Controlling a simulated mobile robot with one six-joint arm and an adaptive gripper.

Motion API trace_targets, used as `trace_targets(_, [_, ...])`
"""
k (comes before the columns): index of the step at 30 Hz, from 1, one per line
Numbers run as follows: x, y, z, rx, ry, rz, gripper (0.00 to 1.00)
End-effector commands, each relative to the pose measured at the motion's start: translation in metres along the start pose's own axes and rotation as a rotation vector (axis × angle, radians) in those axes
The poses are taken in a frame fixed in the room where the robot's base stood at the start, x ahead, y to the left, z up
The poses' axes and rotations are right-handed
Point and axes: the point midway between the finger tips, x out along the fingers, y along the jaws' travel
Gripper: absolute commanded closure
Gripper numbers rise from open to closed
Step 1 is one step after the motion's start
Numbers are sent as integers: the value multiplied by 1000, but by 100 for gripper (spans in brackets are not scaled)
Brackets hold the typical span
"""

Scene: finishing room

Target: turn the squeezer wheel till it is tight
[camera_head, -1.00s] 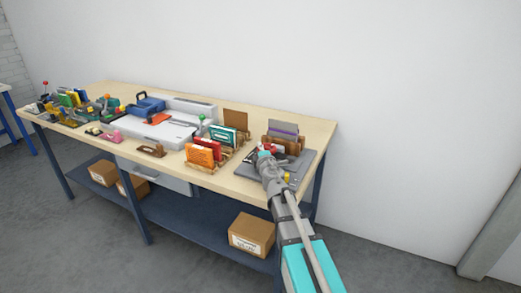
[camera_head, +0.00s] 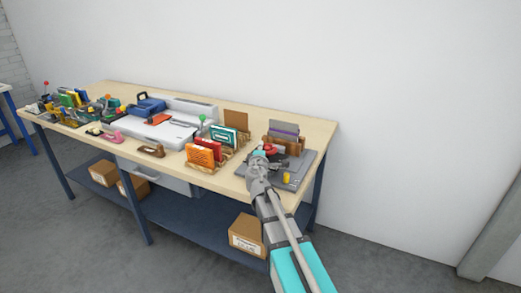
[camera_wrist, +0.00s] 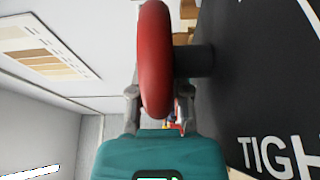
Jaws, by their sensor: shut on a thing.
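The red squeezer wheel (camera_wrist: 154,60) stands edge-on in the wrist view, with a dark shaft (camera_wrist: 195,61) running from its right side toward a black panel (camera_wrist: 250,85). White letters reading "TIGH" show on the panel, cut off by the picture edge. My gripper (camera_wrist: 158,95) is shut on the wheel, one finger on each side of its lower part. In the head view my gripper (camera_head: 258,160) is at the left part of a grey board (camera_head: 304,172) on the bench's right end. A small red part of the wheel (camera_head: 270,148) shows beside it.
A brown-and-grey stack (camera_head: 284,138) stands at the back of the board and a yellow piece (camera_head: 287,177) near its front. Racks with orange cards (camera_head: 201,155) and teal cards (camera_head: 222,136) stand left of my gripper. The bench's right edge is close.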

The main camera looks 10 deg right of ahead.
Motion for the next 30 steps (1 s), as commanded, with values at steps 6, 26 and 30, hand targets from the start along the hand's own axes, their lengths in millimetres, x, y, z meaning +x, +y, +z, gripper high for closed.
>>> trace_targets(6, [4,-1,1,1,-157,-1,100])
trace_targets(26, [12,-1,8,3,-588,-3,100])
trace_targets(30, [12,-1,9,3,-632,-3,100])
